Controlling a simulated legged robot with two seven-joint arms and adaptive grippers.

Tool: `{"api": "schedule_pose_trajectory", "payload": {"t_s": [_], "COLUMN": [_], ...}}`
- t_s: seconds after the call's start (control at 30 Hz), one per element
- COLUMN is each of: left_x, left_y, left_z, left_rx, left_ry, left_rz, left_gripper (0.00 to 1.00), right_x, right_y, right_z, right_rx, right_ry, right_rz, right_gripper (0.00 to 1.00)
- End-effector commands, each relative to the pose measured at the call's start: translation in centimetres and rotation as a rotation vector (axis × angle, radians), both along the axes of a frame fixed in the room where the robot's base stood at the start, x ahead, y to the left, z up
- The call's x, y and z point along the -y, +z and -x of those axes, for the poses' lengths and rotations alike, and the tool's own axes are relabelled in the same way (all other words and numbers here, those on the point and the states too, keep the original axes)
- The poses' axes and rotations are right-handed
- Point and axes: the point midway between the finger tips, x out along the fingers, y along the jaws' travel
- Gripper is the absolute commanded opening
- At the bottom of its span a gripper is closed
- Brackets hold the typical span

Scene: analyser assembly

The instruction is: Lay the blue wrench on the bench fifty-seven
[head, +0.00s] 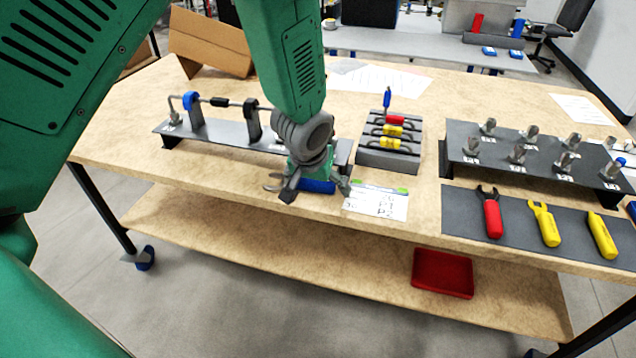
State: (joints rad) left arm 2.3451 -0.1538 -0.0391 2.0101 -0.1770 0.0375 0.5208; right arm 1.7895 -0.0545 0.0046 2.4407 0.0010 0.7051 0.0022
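The blue wrench (318,187) is at the front of the bench (240,205), under my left gripper. Its blue handle shows below the gripper, and a grey jaw end seems to stick out at left. My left gripper (316,187) points down over the handle near the bench's front edge. Its fingers look spread apart, one to the left and one to the right of the blue part. The gripper hides part of the wrench, and I cannot tell if they touch. My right gripper is not in view.
A shaft on a dark stand (222,132) is left of the gripper. A label card (376,202) lies just right of it, with a grey rack (388,162) behind. A dark mat (465,225) holds a red wrench (492,215) and yellow tools. A red tray (442,273) is below.

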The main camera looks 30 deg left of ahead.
Motion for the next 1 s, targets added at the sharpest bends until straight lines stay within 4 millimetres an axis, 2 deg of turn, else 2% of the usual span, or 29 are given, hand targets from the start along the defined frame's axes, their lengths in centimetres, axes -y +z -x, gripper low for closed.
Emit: {"api": "schedule_pose_trajectory", "payload": {"t_s": [0.17, 0.27, 0.5, 0.7, 0.83, 1.0], "left_x": [0.0, 0.0, 0.5, 0.9, 1.0, 1.1], "left_y": [0.5, 1.6, 6.4, 9.7, 10.9, 11.3], "left_z": [0.1, 0.4, 2.2, 3.5, 4.0, 4.3], "left_rx": [0.004, 0.006, 0.008, 0.008, 0.006, 0.005], "left_ry": [0.001, 0.002, 0.0, 0.002, 0.001, 0.001], "left_rz": [0.001, 0.002, 0.0, 0.001, 0.0, 0.0], "left_gripper": [0.95, 0.95, 0.95, 0.95, 0.95, 0.95], "right_x": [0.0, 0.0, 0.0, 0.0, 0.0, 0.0], "right_y": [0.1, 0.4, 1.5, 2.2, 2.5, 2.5], "right_z": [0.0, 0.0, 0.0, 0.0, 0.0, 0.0], "right_rx": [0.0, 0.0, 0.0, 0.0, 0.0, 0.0], "right_ry": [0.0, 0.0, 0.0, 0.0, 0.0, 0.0], "right_rz": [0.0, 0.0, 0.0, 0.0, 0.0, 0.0], "right_gripper": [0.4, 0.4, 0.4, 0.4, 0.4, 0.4]}}
